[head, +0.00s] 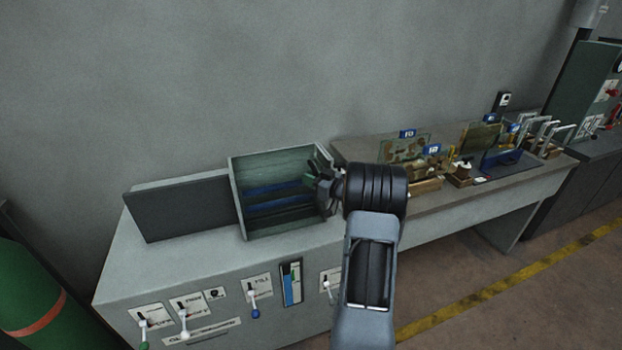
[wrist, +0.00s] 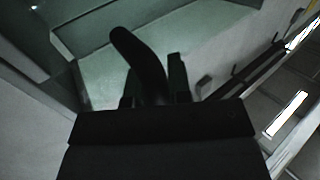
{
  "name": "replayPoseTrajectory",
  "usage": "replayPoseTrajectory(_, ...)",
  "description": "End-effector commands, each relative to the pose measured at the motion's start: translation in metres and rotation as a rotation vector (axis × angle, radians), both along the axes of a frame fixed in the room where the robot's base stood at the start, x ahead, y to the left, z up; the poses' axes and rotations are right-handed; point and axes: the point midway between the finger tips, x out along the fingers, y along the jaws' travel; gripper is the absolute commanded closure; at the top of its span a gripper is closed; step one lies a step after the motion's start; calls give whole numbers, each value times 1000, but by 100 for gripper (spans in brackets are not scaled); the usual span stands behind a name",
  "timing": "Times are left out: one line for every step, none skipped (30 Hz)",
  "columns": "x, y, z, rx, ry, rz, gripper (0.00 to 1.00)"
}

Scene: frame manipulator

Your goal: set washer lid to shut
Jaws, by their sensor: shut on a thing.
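The washer is the pale grey cabinet (head: 215,262) against the wall, with an open green-grey box (head: 237,195) on its top. Blue bars show inside the box. A flat dark grey panel (head: 180,207) stands tilted at the box's left; I cannot tell whether it is the lid. My gripper (head: 323,190) is at the box's right edge, its tips partly hidden by the dark wrist. In the wrist view my gripper (wrist: 153,78) is shut on a dark curved handle (wrist: 136,50) in front of a pale green surface. What the handle joins is hidden.
Several levers with labels, one with a blue knob (head: 255,313), line the cabinet front. A bench (head: 440,203) with frames and small fixtures stands at the right. A green cylinder (head: 35,300) stands at the lower left. The floor (head: 480,320) at the lower right is clear.

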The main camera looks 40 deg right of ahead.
Motion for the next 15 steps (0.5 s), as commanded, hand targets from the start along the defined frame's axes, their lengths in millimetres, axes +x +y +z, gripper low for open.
replayPoseTrajectory(-1, -3, 0, -1, 0, -8, 100)
replayPoseTrajectory(-1, -3, 0, -1, 0, -9, 100)
replayPoseTrajectory(-1, -4, 0, -1, 0, -10, 100)
replayPoseTrajectory(-1, -4, 1, -1, 0, -10, 78)
replayPoseTrajectory(-1, -4, 1, -1, 0, -11, 76)
replayPoseTrajectory(-1, -4, 1, -2, -1, -10, 72)
replayPoseTrajectory(-1, -4, 1, -2, -1, -10, 71)
replayPoseTrajectory(-1, -3, 1, -2, -1, -9, 71)
replayPoseTrajectory(-1, -3, 1, -1, 0, -8, 71)
replayPoseTrajectory(0, -3, 1, -1, 0, -8, 71)
replayPoseTrajectory(0, -2, 1, -1, 0, -7, 71)
replayPoseTrajectory(0, -2, 1, -1, 0, -6, 71)
replayPoseTrajectory(0, -1, 1, -1, 0, -6, 71)
replayPoseTrajectory(0, -1, 1, -1, 0, -5, 71)
replayPoseTrajectory(0, -1, 1, -1, 0, -5, 71)
